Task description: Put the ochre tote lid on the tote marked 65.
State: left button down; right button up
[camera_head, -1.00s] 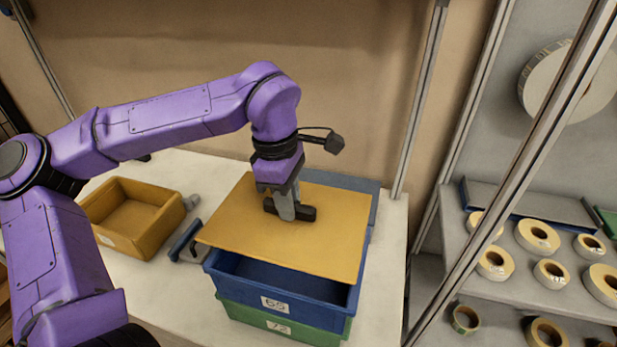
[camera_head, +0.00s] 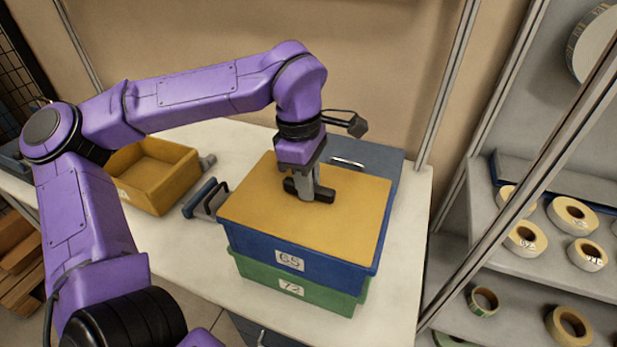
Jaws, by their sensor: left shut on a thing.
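The ochre tote lid (camera_head: 345,230) lies level over the top of the blue tote marked 65 (camera_head: 330,268) and covers its opening. Its front edge lines up closely with the tote's front rim; whether it is fully seated all round I cannot tell. The blue tote stands on a green tote marked 72 (camera_head: 325,296). My left gripper (camera_head: 309,192) points down at the middle of the lid and is shut on the lid's dark handle (camera_head: 325,194). My right gripper is not in view.
A yellow open bin (camera_head: 151,202) stands on the white table (camera_head: 205,262) at left, with a blue-grey handled thing (camera_head: 205,199) between. A blue-grey surface with a handle (camera_head: 372,160) lies behind the lid. A metal post and a shelf of tape reels (camera_head: 573,214) stand at right.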

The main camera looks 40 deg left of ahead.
pick_arm(q)
jog(key=c, duration=0.9)
grip_release()
jog(key=r, duration=0.7)
jog(key=a+r, duration=0.1)
jog(key=r, duration=0.2)
jog(key=shift+s+a+r+b, duration=0.15)
jog(key=shift+r+b, duration=0.1)
jog(key=shift+b, duration=0.15)
